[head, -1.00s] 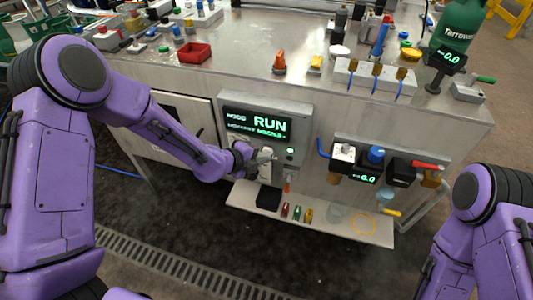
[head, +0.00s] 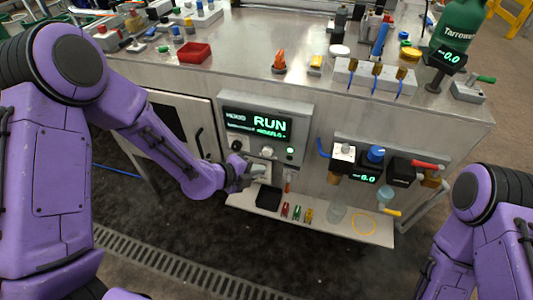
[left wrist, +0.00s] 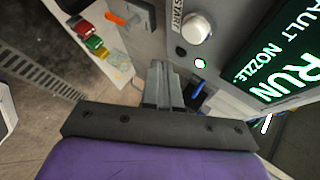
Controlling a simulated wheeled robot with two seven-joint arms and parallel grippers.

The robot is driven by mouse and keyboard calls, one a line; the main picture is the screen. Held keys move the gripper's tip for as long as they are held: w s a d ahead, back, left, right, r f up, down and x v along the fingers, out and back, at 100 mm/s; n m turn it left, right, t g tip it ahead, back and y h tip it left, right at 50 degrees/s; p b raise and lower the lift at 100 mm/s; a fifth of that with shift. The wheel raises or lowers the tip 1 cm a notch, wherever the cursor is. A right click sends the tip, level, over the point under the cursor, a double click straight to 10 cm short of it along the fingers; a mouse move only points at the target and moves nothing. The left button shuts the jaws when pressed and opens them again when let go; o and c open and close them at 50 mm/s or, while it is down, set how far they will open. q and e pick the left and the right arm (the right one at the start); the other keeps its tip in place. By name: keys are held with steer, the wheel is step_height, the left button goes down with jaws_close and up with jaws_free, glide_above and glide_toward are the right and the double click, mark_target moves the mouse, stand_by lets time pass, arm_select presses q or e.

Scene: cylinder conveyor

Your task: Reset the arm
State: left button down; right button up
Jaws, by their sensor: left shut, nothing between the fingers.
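My left gripper (head: 260,170) is shut and empty. It is just in front of the lower part of the grey control panel (head: 306,122), below a pale round knob (head: 267,152). The panel's screen (head: 258,125) reads RUN in green. In the left wrist view the shut fingers (left wrist: 163,72) point toward the panel, with the white knob (left wrist: 197,28), marked START, and a small green light (left wrist: 200,63) beyond them. I cannot tell their exact gap from the panel. My right arm shows at the right edge, but its gripper is out of frame.
A shelf (head: 328,228) below the panel holds a black tray (head: 268,197), small coloured clips (head: 297,212) and a clear beaker (head: 337,211). Valves and a second display (head: 367,179) stand right of the panel. A cabinet door handle (head: 199,142) is to the left.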

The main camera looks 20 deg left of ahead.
arm_select(q)
steer(key=shift+s, duration=0.85)
steer(key=s+a+f+n+y, duration=0.3)
steer(key=s+a+f+n, duration=0.15)
steer(key=n, duration=0.85)
steer(key=s+a+f+n+y, duration=0.3)
steer(key=a+f+n+y, duration=0.15)
steer(key=n, duration=0.75)
steer(key=s+a+f+n+g+y, duration=0.1)
steer(key=s+a+f+n+g, duration=0.1)
steer(key=s, duration=0.4)
steer(key=s+a+f+n+g, duration=0.1)
steer(key=s+a+f+g, duration=0.1)
steer(key=s, duration=0.5)
steer(key=s+a+f+n+g+y, duration=0.1)
steer(key=s+a+f+n+g, duration=0.1)
steer(key=s+f, duration=0.2)
steer(key=s+p, duration=0.1)
steer(key=s, duration=0.1)
steer(key=shift+s+f+n+y, duration=0.3)
steer(key=shift+s+y, duration=0.05)
steer(key=shift+s, duration=0.05)
